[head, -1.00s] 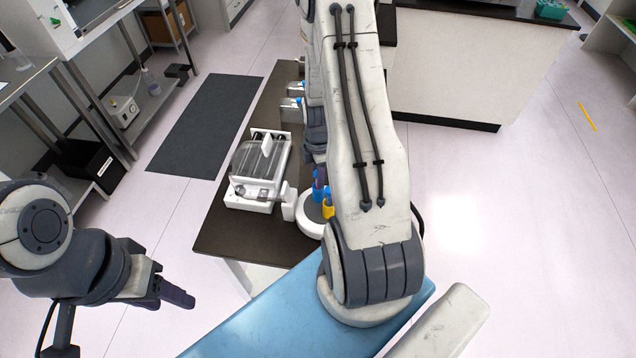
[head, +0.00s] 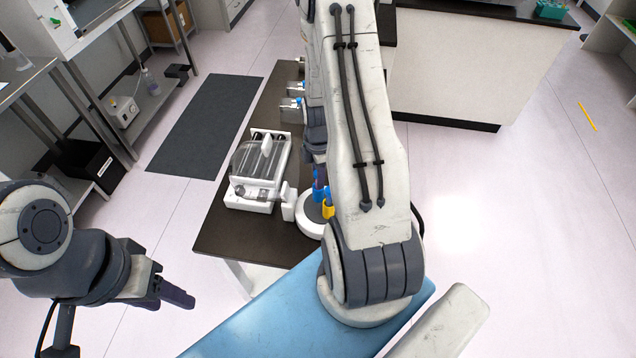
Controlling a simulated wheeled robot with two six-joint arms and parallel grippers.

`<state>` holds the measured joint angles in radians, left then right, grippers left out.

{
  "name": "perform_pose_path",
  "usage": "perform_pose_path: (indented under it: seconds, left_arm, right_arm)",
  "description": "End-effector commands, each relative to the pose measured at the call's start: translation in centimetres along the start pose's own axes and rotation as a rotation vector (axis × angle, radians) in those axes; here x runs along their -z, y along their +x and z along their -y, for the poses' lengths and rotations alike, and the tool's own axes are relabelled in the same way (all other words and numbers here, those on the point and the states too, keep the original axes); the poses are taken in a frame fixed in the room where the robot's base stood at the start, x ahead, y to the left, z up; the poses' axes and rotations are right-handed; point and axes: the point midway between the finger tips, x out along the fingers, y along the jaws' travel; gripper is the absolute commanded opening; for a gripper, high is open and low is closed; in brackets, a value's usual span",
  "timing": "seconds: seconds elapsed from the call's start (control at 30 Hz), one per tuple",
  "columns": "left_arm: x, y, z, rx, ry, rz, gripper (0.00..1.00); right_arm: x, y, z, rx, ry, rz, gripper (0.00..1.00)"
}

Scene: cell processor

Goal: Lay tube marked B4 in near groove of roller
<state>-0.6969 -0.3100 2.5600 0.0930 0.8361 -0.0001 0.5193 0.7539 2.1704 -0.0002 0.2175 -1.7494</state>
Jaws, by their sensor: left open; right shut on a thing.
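My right arm reaches away from me over the dark bench, and its forearm covers much of the view. Its gripper (head: 318,176) is mostly hidden beside the forearm, low over a round white stand (head: 312,228). It is shut on what looks like a tube, but I cannot read any marking. Tubes with blue and yellow parts (head: 328,208) show at the stand. A white device with a clear cover (head: 258,165) is left of the stand; I cannot make out roller grooves. My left gripper (head: 176,298) is open and empty over the floor at lower left.
The dark bench (head: 225,232) has bare room in front of the white device. Small grey-and-blue units (head: 291,110) stand at its far end. A blue surface (head: 300,310) lies close in front. Metal shelving is at left, and a white counter is at far right.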

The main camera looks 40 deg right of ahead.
Motion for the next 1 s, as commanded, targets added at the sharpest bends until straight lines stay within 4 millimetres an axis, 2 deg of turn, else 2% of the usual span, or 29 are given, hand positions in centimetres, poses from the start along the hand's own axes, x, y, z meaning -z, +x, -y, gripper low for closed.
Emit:
perform_pose_path:
  seconds: [0.47, 1.0]
  left_arm:
    - [0.0, -0.1, 0.0, 0.0, 0.0, 0.0, 0.5]
    - [0.1, -1.1, -0.1, 0.0, 0.0, 0.0, 0.5]
  right_arm:
    - [0.0, -0.1, 0.0, -0.001, 0.0, 0.0, 0.0]
    - [0.0, -1.4, 0.0, 0.0, 0.0, 0.0, 0.0]
